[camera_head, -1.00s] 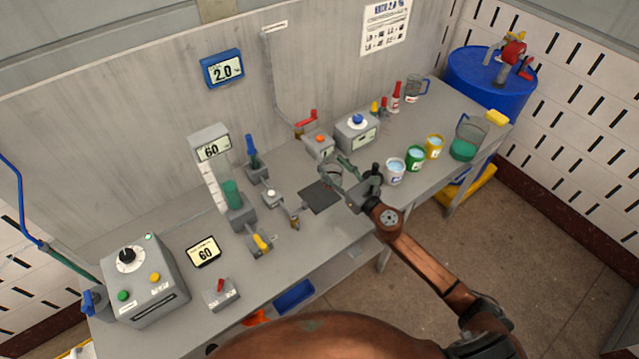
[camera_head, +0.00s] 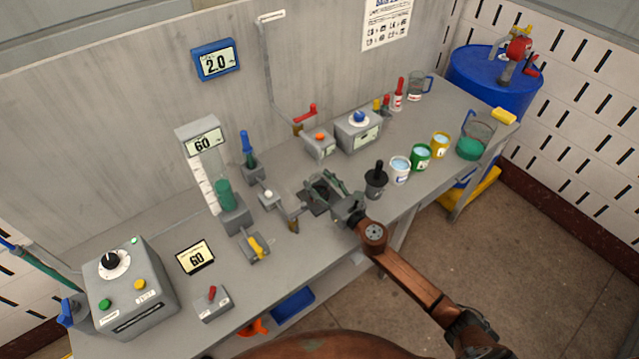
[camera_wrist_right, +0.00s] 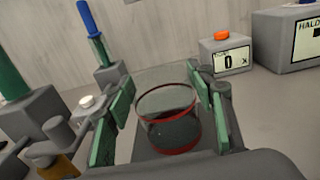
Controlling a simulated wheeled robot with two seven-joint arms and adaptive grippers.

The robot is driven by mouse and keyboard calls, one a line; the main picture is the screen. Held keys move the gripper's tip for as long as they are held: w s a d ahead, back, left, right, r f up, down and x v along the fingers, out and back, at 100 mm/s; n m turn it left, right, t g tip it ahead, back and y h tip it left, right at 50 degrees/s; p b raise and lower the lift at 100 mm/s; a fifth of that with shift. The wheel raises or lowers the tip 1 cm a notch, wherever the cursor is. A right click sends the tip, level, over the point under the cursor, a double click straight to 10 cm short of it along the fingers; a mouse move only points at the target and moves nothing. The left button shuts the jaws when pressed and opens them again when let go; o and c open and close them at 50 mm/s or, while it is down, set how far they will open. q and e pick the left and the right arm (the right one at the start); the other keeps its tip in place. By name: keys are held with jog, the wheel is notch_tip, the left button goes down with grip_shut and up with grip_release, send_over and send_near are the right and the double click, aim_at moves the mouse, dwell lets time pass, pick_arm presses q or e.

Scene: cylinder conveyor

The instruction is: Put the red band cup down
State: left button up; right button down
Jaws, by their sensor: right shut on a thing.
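The red band cup (camera_wrist_right: 167,117) is clear, with red bands at its rim and base. In the right wrist view it stands upright between the two green fingers of my right gripper (camera_wrist_right: 160,105), which touch it on both sides. It is over the dark square pad; I cannot tell whether its base touches it. In the head view my right gripper (camera_head: 328,190) is over the pad and hides most of the cup and pad. My left gripper is not in view.
A dark grey pot with a black knob (camera_head: 376,180) stands just right of my gripper, then white (camera_head: 399,170), green (camera_head: 420,157) and yellow (camera_head: 440,145) cups. A spout with a brass tip (camera_head: 293,222) is close on the left. A meter with an orange button (camera_head: 319,143) stands behind.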

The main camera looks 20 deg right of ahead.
jog(key=shift+f, duration=0.1)
jog(key=c, duration=0.9)
grip_release()
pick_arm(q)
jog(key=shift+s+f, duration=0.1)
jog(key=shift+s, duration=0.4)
pick_arm(e)
jog(key=shift+s+d, duration=0.1)
jog(key=shift+s, duration=0.15)
pick_arm(q)
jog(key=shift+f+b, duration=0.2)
jog(key=shift+b, duration=0.15)
pick_arm(e)
jog(key=v, duration=1.1)
jog(key=shift+s+d, duration=0.1)
jog(key=shift+s, duration=0.15)
